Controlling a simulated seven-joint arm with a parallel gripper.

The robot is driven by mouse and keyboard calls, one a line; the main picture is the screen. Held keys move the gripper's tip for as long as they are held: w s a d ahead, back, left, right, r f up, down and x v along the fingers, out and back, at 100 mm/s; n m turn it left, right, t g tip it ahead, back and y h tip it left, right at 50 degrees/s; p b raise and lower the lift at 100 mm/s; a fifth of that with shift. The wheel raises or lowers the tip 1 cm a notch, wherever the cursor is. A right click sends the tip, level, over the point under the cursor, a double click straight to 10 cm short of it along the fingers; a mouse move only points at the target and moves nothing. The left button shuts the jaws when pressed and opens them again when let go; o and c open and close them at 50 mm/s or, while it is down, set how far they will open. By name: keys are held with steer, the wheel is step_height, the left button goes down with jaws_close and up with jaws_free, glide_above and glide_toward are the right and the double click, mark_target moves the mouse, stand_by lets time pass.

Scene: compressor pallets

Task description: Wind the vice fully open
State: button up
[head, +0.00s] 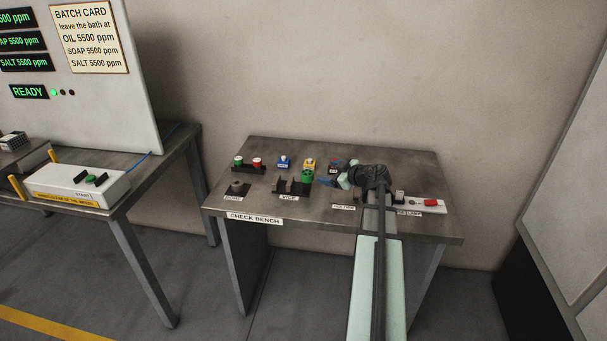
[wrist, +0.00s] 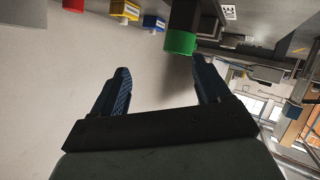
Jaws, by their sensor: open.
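The vice (head: 284,188) is a small dark block on the check bench, behind its label. Its green handwheel (head: 307,176) is on the right end. How far apart the vice jaws stand is too small to tell. My gripper (head: 328,178) is just right of the handwheel, its fingers pointing left toward it. In the wrist view my gripper (wrist: 163,80) is open with nothing between its blue fingers. The green handwheel (wrist: 181,42) shows ahead, nearer the right finger's tip and not between the fingers.
Green and red pieces (head: 248,163), a blue piece (head: 284,161) and a yellow piece (head: 309,163) stand along the bench's back. A dark piece (head: 236,188) sits left of the vice. A white plate with a red part (head: 431,203) lies right of my arm. The bench front left is clear.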

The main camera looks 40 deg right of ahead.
mark_target(308, 173)
steer(key=w+a+f+y, duration=0.1)
steer(key=w, duration=0.2)
steer(key=w+a+f+m, duration=0.1)
steer(key=w+a, duration=0.1)
steer(key=w, duration=0.1)
steer(key=w+a+f+m+y, duration=0.1)
steer(key=w+f, duration=0.1)
steer(key=w, duration=0.2)
steer(key=shift+a+g+y, duration=0.25)
steer(key=shift+g+y, duration=0.05)
stand_by(0.4)
steer(key=c, duration=0.9)
steer(key=shift+c, duration=0.2)
